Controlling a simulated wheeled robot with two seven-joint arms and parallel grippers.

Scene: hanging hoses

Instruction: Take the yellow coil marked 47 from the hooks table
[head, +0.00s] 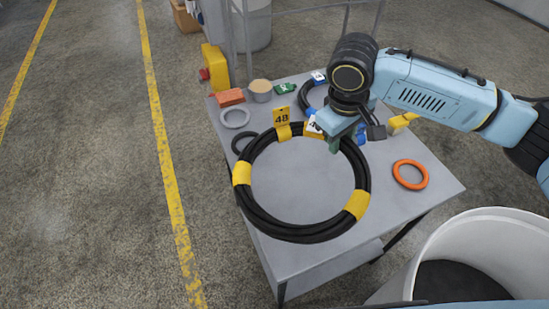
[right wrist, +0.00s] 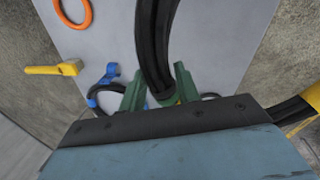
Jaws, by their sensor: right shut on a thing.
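A large black coil (head: 292,232) with yellow bands shows in the head view over the grey table (head: 420,205). Its yellow tag (head: 282,117) reads 48; I see no tag reading 47. My right gripper (head: 336,146) is shut on the coil's upper right side. In the right wrist view the coil (right wrist: 158,45) runs between the green fingers (right wrist: 160,88). The coil seems to be above the tabletop, but the gap is hard to judge. A smaller black coil with blue bands (head: 313,97) lies behind, partly hidden by my right arm. My left gripper is not in view.
An orange ring (head: 410,175) lies at the table's right, a grey ring (head: 235,117) at its left. A brick (head: 230,97), a tin (head: 260,92) and a yellow post (head: 214,65) stand near the back left. A white bin (head: 450,245) stands at front right.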

